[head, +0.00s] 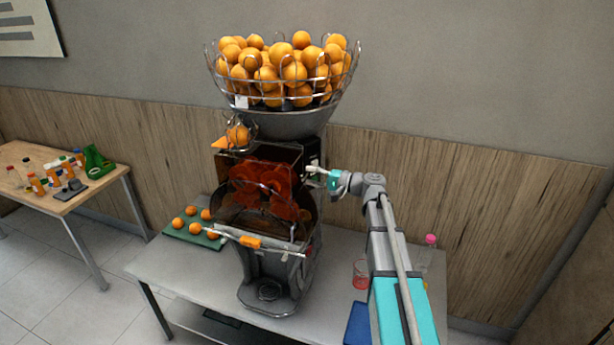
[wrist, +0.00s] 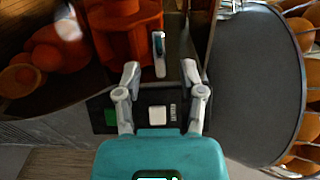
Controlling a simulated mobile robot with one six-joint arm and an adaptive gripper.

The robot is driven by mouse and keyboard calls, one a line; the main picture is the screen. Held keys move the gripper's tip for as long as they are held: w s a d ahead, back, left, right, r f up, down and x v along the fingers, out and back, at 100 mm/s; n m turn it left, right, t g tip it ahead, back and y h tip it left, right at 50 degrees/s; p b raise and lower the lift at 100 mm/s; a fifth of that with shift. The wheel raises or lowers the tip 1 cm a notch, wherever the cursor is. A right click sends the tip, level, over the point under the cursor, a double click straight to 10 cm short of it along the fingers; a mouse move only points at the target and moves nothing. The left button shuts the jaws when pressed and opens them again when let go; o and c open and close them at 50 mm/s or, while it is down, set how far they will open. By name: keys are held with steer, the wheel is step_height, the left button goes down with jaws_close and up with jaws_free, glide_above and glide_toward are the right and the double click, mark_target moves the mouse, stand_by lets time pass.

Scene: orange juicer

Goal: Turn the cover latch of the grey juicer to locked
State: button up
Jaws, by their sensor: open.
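The grey juicer (head: 270,265) stands on the table, with red-orange pressing parts behind its dark, see-through front cover (head: 235,215). My gripper (head: 316,171) is at the upper right side of the juicer in the head view. In the wrist view my gripper (wrist: 160,73) is open, its two fingers apart with nothing held between them. A small upright metal piece, apparently the latch (wrist: 159,55), shows just beyond and between the fingertips. I cannot tell whether a finger touches it. The latch cannot be made out in the head view.
A green button (wrist: 110,115) and a white button (wrist: 157,115) sit on the panel below the fingers. A wire basket of oranges (head: 285,75) tops the juicer. A green board (head: 190,236) with oranges lies left. A side table (head: 70,200) holds bottles.

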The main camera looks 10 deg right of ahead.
steer(key=v, duration=1)
stand_by(0.4)
steer(key=s+a+f+n+g+h+b, duration=0.25)
steer(key=s+a+f, duration=0.2)
steer(key=f, duration=0.35)
steer(key=s+a+f+n+g+h+b, duration=0.1)
steer(key=s+a+f+g+h+b, duration=0.2)
steer(key=a+f, duration=0.35)
steer(key=s+d+f+n+g+h+b, duration=0.1)
steer(key=s+f+n+g+h+b, duration=0.1)
steer(key=s+f+h, duration=0.8)
steer(key=s+f+g+b, duration=0.1)
steer(key=s+f, duration=0.1)
steer(key=s, duration=0.2)
steer(key=shift+d+f+n, duration=0.2)
steer(key=shift+f+n, duration=0.05)
steer(key=shift+n, duration=0.1)
steer(key=shift+g, duration=0.25)
